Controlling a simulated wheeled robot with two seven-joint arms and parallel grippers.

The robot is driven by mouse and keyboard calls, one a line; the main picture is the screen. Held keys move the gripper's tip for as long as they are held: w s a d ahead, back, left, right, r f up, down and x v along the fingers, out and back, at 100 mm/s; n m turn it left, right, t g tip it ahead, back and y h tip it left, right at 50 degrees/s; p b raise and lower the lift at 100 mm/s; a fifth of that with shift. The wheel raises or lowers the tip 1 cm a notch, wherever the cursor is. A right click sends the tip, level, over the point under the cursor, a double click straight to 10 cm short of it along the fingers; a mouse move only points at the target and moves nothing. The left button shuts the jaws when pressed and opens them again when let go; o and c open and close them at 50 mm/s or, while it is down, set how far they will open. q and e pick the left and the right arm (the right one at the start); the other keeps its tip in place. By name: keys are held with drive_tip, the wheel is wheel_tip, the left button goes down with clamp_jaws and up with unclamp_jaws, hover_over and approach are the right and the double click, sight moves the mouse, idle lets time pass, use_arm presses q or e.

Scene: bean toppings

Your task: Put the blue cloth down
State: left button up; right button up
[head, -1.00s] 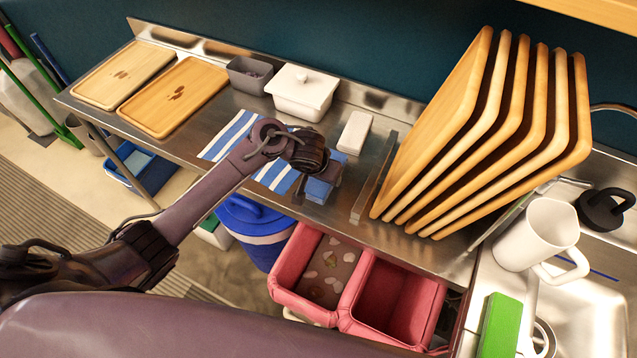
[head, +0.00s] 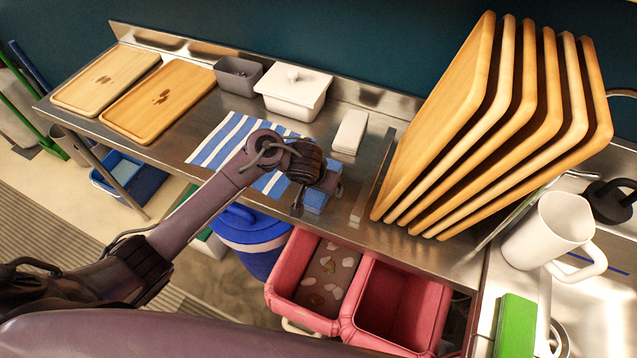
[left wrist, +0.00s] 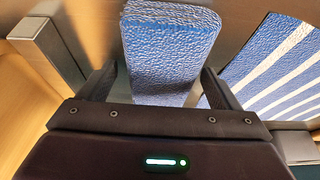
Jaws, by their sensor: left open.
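The blue cloth (head: 316,201) is a small folded textured block on the steel counter, just left of the metal strip. It fills the top middle of the left wrist view (left wrist: 170,45). My left gripper (head: 314,194) is over the cloth. In the left wrist view its fingers (left wrist: 155,87) are open, one on each side of the cloth's near end, with a gap on each side. The gripper body hides part of the cloth. My right gripper is not in view.
A blue-and-white striped cloth (head: 222,150) lies left of the gripper. A white block (head: 350,132) and lidded white container (head: 293,91) stand behind. A metal strip (head: 373,178) and upright wooden trays (head: 440,115) are to the right. Pink bins (head: 400,305) hang below the counter's front edge.

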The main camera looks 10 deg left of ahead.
use_arm(q)
drive_tip(key=shift+r, duration=0.1)
drive_tip(key=p+v, duration=0.6)
drive_tip(key=v, duration=0.6)
drive_tip(key=shift+p, duration=0.4)
